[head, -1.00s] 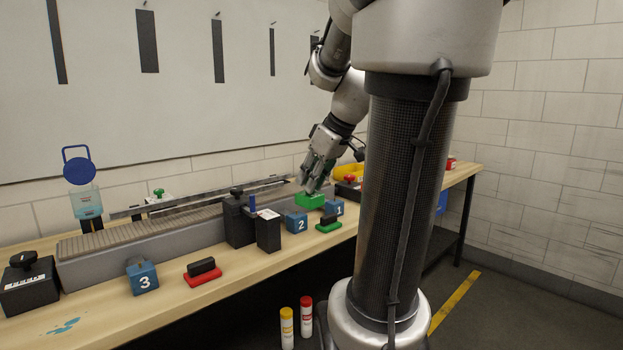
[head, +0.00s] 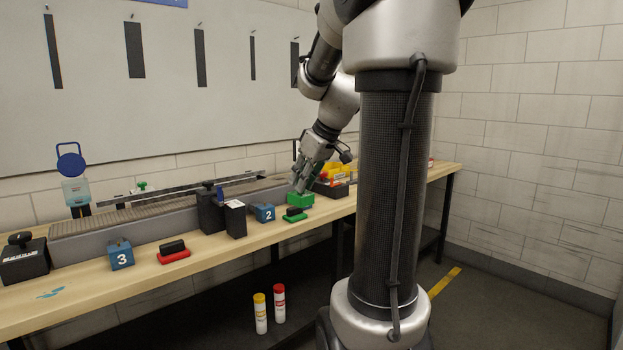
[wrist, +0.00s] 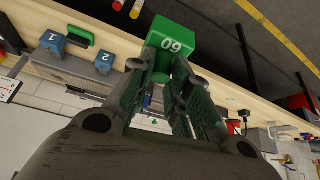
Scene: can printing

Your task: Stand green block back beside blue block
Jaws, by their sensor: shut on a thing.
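The green block (head: 300,200) is between the fingers of my gripper (head: 299,188), at the right part of the bench in the head view. In the wrist view the green block (wrist: 172,42) shows a white number at the fingertips of my gripper (wrist: 163,75). Blue block 2 (head: 263,213) stands just left of it in the head view. Both blue block 2 (wrist: 104,58) and blue block 1 (wrist: 53,40) show on the bench in the wrist view. Blue block 1 is hidden in the head view. Whether the green block touches the bench is unclear.
Blue block 3 (head: 121,255) and a red-based stamp (head: 173,252) stand further left on the bench. A green-based stamp (head: 295,215) lies in front of the green block. Black boxes (head: 211,210) stand left of blue block 2. A conveyor (head: 130,220) runs behind.

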